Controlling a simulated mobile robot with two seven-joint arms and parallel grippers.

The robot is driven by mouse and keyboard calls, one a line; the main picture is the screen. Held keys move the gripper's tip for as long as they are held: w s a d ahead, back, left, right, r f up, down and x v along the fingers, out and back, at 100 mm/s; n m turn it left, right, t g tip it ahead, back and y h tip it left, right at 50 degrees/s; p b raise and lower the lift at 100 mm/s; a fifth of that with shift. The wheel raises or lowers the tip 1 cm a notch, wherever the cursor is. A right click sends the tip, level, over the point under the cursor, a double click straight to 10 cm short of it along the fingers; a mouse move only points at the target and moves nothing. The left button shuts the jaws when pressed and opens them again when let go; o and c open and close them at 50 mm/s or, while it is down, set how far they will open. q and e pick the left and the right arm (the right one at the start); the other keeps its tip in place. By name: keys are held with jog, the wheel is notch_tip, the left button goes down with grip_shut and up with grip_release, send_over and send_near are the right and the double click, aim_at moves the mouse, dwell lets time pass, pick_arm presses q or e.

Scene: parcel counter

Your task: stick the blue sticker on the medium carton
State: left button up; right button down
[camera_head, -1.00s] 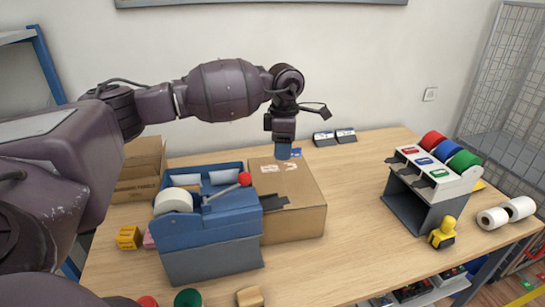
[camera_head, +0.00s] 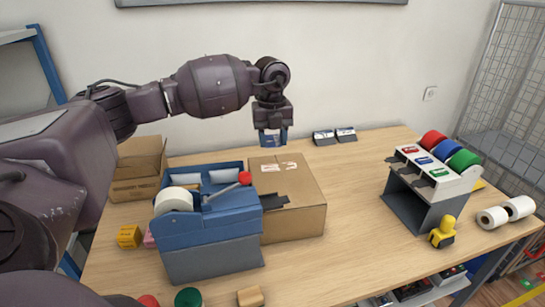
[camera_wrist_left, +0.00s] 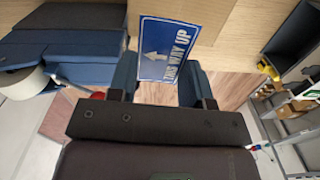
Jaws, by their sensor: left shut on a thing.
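My left gripper (camera_head: 272,140) is shut on the blue sticker (camera_wrist_left: 168,50), raised behind the back edge of the closed brown carton (camera_head: 300,206). In the left wrist view the sticker is a blue card with a white arrow and "THIS WAY UP", sticking out between the blue fingers. In the head view only a little blue shows at the fingertips, and it is hard to tell sticker from fingers. The carton stands on the table with pale marks on its top; the tape dispenser hides part of its left side. My right gripper is not in view.
A blue tape dispenser (camera_head: 210,232) with a red-knobbed lever stands against the carton's left front. An open carton (camera_head: 137,188) is at the back left. A label rack (camera_head: 428,188) with red, blue and green rolls and a yellow stamp (camera_head: 443,233) are right. The table between is clear.

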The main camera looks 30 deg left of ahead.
pick_arm(q)
jog(key=shift+f, duration=5)
notch_tip(320, 180, down, 3)
jog(key=shift+r+b, duration=0.2)
jog(key=shift+b, duration=0.4)
jog(key=shift+f+b, duration=0.7)
jog(key=shift+f, duration=0.45)
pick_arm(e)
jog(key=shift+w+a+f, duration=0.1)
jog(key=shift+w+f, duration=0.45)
pick_arm(q)
jog(key=o, duration=0.7)
jog(key=shift+r, duration=0.1)
